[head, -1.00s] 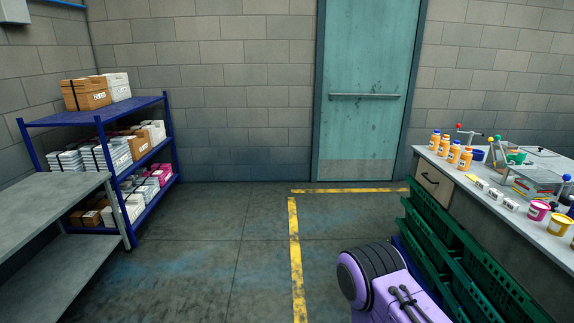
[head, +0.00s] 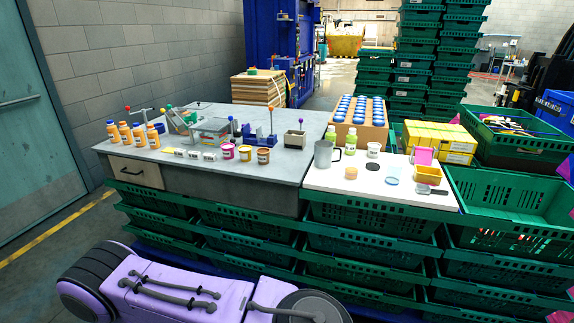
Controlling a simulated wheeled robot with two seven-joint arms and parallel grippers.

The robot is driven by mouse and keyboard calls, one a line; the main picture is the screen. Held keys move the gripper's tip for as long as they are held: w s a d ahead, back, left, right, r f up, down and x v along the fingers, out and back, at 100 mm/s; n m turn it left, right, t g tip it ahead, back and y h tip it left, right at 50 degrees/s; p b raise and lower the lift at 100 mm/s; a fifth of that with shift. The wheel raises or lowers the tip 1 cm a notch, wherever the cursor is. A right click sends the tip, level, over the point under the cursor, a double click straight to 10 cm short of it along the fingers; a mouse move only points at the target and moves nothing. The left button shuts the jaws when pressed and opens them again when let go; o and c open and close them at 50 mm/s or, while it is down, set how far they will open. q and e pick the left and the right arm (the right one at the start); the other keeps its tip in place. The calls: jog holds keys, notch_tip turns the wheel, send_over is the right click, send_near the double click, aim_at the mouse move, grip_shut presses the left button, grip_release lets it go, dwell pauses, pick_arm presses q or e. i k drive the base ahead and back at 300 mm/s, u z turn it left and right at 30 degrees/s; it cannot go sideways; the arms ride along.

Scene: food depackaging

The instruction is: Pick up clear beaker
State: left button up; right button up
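A grey, see-through-looking jug with a handle (head: 323,156), which may be the clear beaker, stands upright at the back left of a white board (head: 330,180) on the right part of the bench. A small pale blue, see-through round item (head: 392,175) is farther right on the same board; it is too small to tell exactly what it is. Neither of my grippers shows in the head view. Purple and black parts at the bottom left seem to be my own.
Green crates (head: 370,218) are stacked under and right of the bench. Orange bottles (head: 138,134), small tubs (head: 244,153) and lever tools stand on the grey worktop (head: 200,171). A box of blue-capped items (head: 361,110) is behind the board. Small bottles and a cup (head: 373,150) stand near the jug.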

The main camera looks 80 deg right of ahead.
aim_at(352, 169)
jog(key=z, duration=3.7)
jog(key=i, duration=0.3)
